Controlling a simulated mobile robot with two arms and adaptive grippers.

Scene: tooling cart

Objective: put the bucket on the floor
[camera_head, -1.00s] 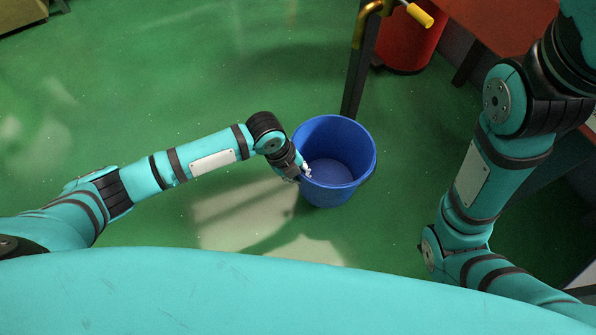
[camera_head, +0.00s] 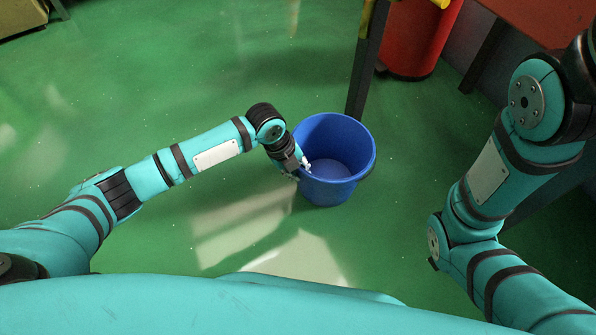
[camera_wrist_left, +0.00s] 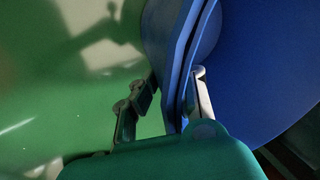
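The blue bucket (camera_head: 338,193) is upright and looks empty in the middle of the head view, over the green floor (camera_head: 200,110). My left gripper (camera_head: 304,168) is at the left side of its rim. In the left wrist view the bucket wall (camera_wrist_left: 178,50) passes between the two fingers of my left gripper (camera_wrist_left: 168,98), one finger inside and one outside. The gripper is shut on the rim. How high the bucket hangs over the floor is hard to tell. My right gripper is out of view; only its arm shows at the right.
A dark upright post (camera_head: 367,65) stands just behind the bucket. A red bin (camera_head: 418,40) and a red-topped table (camera_head: 548,20) are at the back right. The green floor to the left is wide and clear, with bright light patches.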

